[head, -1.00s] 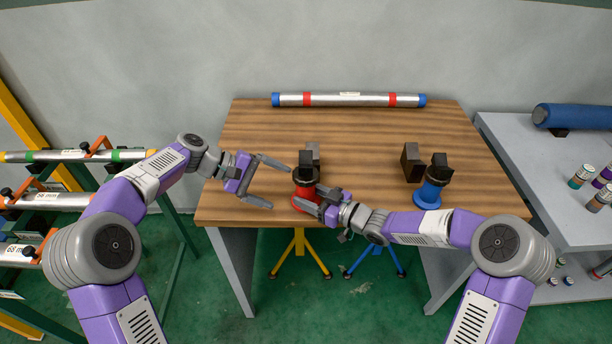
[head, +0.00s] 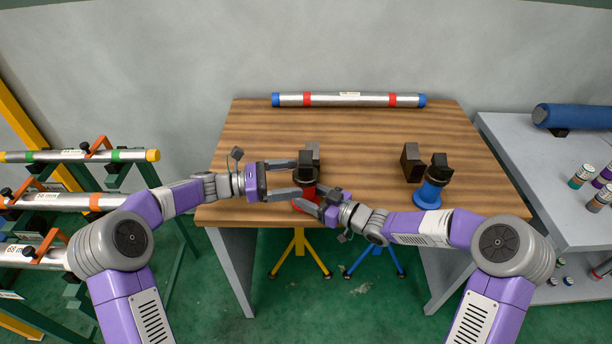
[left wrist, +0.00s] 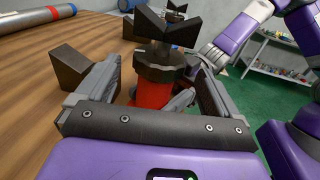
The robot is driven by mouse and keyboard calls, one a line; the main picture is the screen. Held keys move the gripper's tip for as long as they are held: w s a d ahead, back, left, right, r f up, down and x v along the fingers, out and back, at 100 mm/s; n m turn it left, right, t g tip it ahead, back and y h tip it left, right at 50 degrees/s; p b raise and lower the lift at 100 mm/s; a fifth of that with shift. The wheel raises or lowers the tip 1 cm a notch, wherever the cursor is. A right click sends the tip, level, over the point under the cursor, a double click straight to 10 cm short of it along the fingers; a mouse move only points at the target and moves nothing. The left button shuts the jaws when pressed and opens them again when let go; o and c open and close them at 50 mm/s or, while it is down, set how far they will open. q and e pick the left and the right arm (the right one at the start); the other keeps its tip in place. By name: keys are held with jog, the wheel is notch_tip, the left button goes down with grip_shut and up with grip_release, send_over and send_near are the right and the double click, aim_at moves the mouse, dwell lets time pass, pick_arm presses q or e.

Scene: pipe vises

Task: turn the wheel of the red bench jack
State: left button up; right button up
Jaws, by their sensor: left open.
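The red bench jack (head: 302,203) stands near the front edge of the wooden table, with a dark ringed collar and black V-shaped head on top. My left gripper (head: 298,178) is open, level, and reaches in from the left with its fingers on either side of the jack's dark upper part. In the left wrist view, the collar (left wrist: 160,68) and red body (left wrist: 150,94) lie between the spread fingers; contact is not clear. My right gripper (head: 325,200) is at the jack's lower right side, close to the red body; its fingers are partly hidden.
A dark block (head: 313,150) stands just behind the red jack. A blue jack (head: 428,193) and another dark block (head: 411,163) stand to the right. A silver pipe (head: 348,100) lies along the back. A pipe rack (head: 78,156) is at the left.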

aim_at(306, 177)
pick_arm(q)
jog(key=shift+w+d, duration=0.2)
jog(key=shift+d, duration=0.95)
jog(key=shift+w+d, duration=0.15)
jog(key=shift+d, duration=0.95)
jog(key=shift+c, duration=0.2)
jog(key=c, duration=1)
